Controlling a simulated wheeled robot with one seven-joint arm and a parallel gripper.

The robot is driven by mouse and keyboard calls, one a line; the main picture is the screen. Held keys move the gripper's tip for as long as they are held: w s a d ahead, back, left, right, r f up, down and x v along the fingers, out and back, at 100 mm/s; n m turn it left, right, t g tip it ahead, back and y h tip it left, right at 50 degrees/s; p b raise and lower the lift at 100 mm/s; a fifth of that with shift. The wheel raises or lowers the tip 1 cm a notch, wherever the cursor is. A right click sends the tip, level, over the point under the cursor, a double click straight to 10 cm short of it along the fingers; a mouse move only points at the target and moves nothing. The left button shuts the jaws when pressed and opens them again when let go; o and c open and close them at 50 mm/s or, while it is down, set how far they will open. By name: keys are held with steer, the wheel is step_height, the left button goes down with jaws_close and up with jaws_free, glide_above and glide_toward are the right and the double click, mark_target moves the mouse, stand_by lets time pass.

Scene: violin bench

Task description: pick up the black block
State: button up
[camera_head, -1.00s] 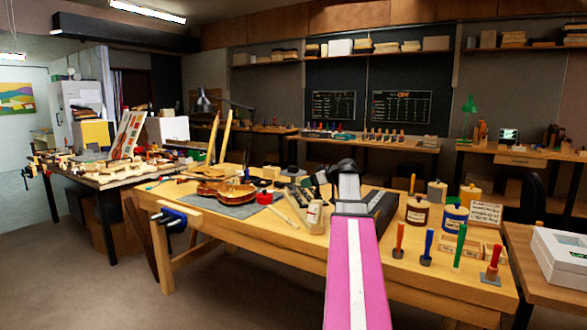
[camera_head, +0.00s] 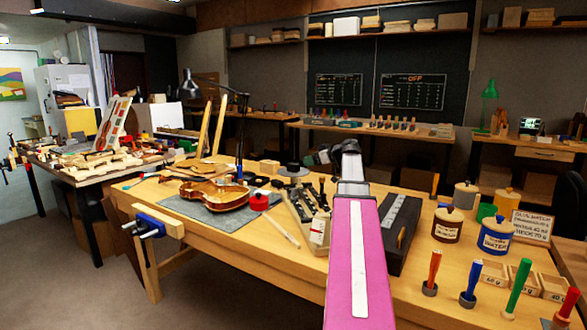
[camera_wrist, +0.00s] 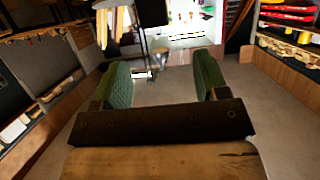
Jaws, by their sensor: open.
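A long dark box (camera_head: 412,217) with a grey top lies on the workbench, just right of my arm in the head view. It is the largest black block-like thing there, but I cannot tell for sure that it is the black block. My arm hides part of its left side. My gripper (camera_wrist: 162,80) is open in the wrist view, with two green-padded fingers apart and nothing between them. It points out over the floor and the far room. In the head view, the end of my arm is above the bench's far side.
The workbench (camera_head: 250,262) also holds a violin body (camera_head: 215,194) on a grey mat, an open tool tray (camera_head: 304,212), lidded jars (camera_head: 496,236), and several coloured-handled tools along the right front. A blue clamp (camera_head: 146,223) sticks out at the left edge. Floor is clear at front left.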

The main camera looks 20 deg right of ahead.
mark_target(293, 164)
steer(key=x, duration=0.8)
steer(key=shift+w+f, duration=0.15)
steer(key=shift+w, duration=0.3)
steer(key=c, duration=1.1)
